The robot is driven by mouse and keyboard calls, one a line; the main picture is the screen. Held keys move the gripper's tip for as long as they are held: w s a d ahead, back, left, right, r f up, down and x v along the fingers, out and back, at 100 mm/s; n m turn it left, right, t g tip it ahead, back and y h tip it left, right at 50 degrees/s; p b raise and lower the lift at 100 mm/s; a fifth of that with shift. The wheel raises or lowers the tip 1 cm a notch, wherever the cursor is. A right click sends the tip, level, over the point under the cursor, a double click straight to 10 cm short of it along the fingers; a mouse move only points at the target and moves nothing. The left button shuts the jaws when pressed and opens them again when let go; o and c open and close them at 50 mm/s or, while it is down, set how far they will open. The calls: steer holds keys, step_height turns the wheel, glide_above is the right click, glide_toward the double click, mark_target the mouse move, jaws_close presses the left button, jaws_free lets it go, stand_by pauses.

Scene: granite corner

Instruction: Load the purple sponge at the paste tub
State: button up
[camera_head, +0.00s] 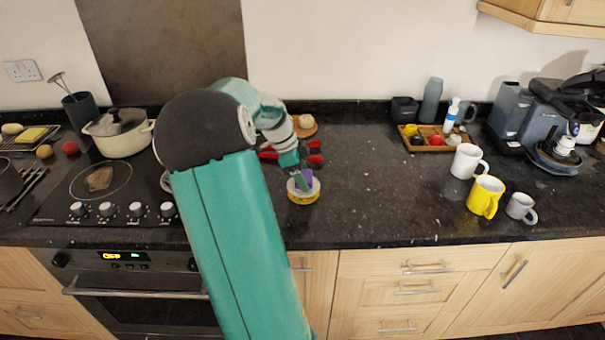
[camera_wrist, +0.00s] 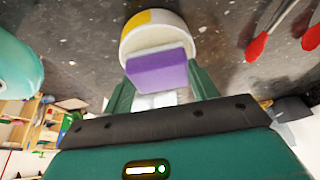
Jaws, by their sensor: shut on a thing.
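The purple sponge (camera_wrist: 158,72) is held between the green fingers of my gripper (camera_wrist: 160,92) in the wrist view. In the head view the sponge (camera_head: 304,180) shows at the end of my gripper (camera_head: 302,172), right over the paste tub. The paste tub (camera_head: 303,194) is a low round tub with a yellow and white side, on the dark granite counter. In the wrist view the tub (camera_wrist: 150,22) lies just beyond the sponge, which hides part of its opening. I cannot tell whether the sponge touches the paste.
Red-tipped tongs (camera_head: 315,160) lie just behind the tub. A round board (camera_head: 306,131) is further back. The hob (camera_head: 110,190) with a lidded pot (camera_head: 121,137) is at left. Mugs (camera_head: 486,196) and a wooden tray (camera_head: 436,149) stand at right. The counter (camera_head: 385,205) between is clear.

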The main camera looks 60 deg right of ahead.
steer(key=shift+f, duration=0.4)
stand_by(1.1)
steer(key=shift+r, duration=0.1)
steer(key=shift+r, duration=3.5)
